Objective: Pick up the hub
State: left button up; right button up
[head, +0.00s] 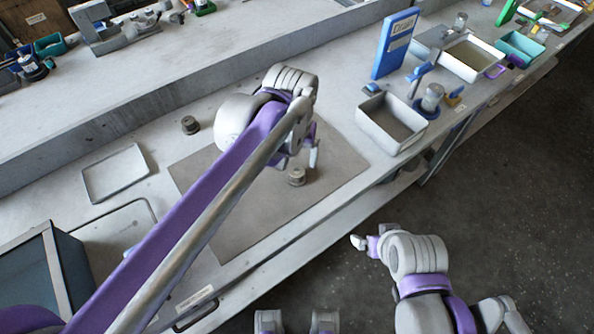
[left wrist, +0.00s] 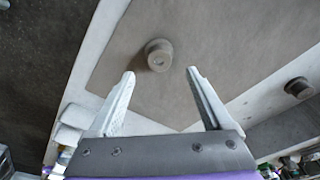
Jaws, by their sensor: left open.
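A small grey-brown stepped round part, which looks like the hub (head: 297,176), stands on the grey mat (head: 240,222) in the head view. In the left wrist view the hub (left wrist: 159,55) lies just beyond the gap between my fingertips, with nothing held. My left gripper (left wrist: 161,73) is open; in the head view my left gripper (head: 313,156) is partly hidden by its own arm, close to the hub. A similar darker round part (head: 190,125) stands behind the mat, also in the left wrist view (left wrist: 299,88). My right gripper (head: 364,242) is over the floor, away from the bench.
A white open bin (head: 391,140) and a blue upright board (head: 395,45) stand right of the mat. A shallow tray (head: 116,171) lies at left, near a dark-walled box (head: 70,262). More bins line the far right. The mat around the hub is clear.

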aim_at(297, 171)
pick_arm(q)
jog(key=f, duration=0.4)
jog(key=w+f, duration=0.1)
jog(key=f, duration=0.1)
jog(key=shift+d+f, duration=0.15)
jog(key=shift+f, duration=0.25)
grip_shut()
